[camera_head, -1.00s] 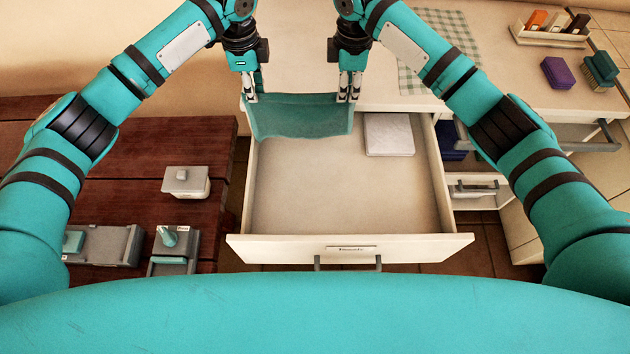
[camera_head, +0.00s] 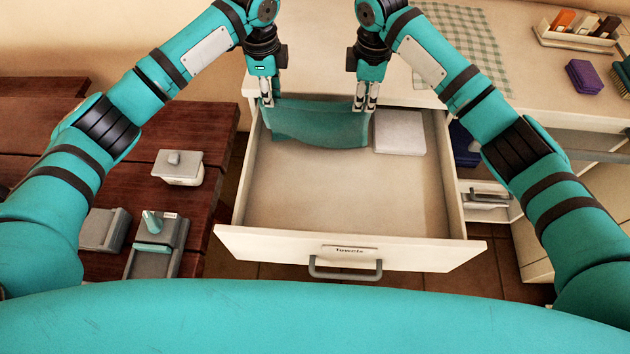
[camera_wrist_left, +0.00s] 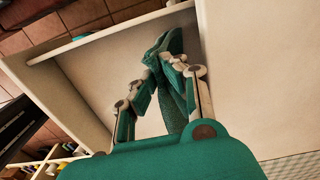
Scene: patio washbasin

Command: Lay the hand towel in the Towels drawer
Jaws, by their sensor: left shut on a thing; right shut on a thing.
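The teal hand towel (camera_head: 318,125) hangs stretched between my two grippers at the back of the open Towels drawer (camera_head: 350,250). Its lower part is over the drawer's interior; I cannot tell whether it touches the drawer floor. My left gripper (camera_head: 268,103) is shut on the towel's left top corner. In the left wrist view my left gripper (camera_wrist_left: 158,72) has the towel (camera_wrist_left: 172,98) bunched between its fingers, with the drawer (camera_wrist_left: 85,85) beyond. My right gripper (camera_head: 366,107) is shut on the right top corner. The drawer front carries a label reading Towels and a grey handle.
A white folded cloth or flat block (camera_head: 399,132) lies in the drawer's back right. The drawer's middle and front are clear. A smaller drawer (camera_head: 485,193) is partly open on the right. A wooden table (camera_head: 200,140) with a lidded box (camera_head: 178,166) stands on the left.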

